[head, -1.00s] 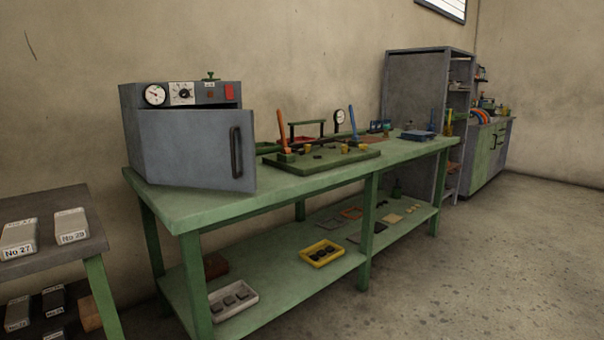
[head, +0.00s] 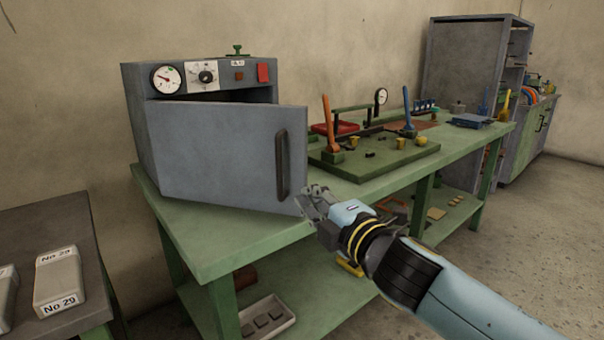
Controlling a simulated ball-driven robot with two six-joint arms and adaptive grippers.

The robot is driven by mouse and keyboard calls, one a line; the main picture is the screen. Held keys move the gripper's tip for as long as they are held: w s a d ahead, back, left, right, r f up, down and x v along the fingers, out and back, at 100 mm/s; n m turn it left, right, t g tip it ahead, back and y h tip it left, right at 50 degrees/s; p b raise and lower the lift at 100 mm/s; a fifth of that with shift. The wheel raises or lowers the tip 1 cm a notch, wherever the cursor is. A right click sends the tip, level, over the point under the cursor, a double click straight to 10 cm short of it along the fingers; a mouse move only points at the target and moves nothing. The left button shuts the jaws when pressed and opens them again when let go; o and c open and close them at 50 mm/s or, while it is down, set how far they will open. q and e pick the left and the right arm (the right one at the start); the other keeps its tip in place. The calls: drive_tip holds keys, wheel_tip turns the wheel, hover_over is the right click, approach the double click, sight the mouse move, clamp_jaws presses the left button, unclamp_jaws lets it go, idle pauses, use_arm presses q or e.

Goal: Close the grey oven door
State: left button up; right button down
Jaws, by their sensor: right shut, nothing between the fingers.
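The grey oven (head: 200,77) stands on the near left end of the green workbench. Its grey door (head: 220,152) is ajar, hinged on the left, with a dark gap showing along its top. A black vertical handle (head: 282,163) is on the door's right side. My right gripper (head: 304,198) is shut and empty, at the lower right corner of the door, just right of and below the handle. I cannot tell whether it touches the door edge. My left gripper is not in view.
The green workbench (head: 225,235) has a green board (head: 370,162) with tools right of the oven. A dark side table (head: 45,228) with labelled grey blocks (head: 58,280) stands at the left. Open floor (head: 545,225) lies to the right.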

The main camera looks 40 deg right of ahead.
drive_tip(key=p, duration=0.1)
approach(290, 169)
drive_tip(key=w+a, duration=0.2)
drive_tip(key=a, duration=0.1)
drive_tip(key=w+d, duration=0.2)
drive_tip(key=shift+w+d, duration=0.3)
drive_tip(key=shift+d, duration=0.1)
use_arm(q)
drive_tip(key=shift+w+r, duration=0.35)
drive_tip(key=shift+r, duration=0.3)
use_arm(e)
drive_tip(key=shift+w+d, duration=0.25)
drive_tip(key=shift+d, duration=0.05)
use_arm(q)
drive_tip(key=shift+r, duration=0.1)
use_arm(e)
drive_tip(key=shift+r, duration=0.1)
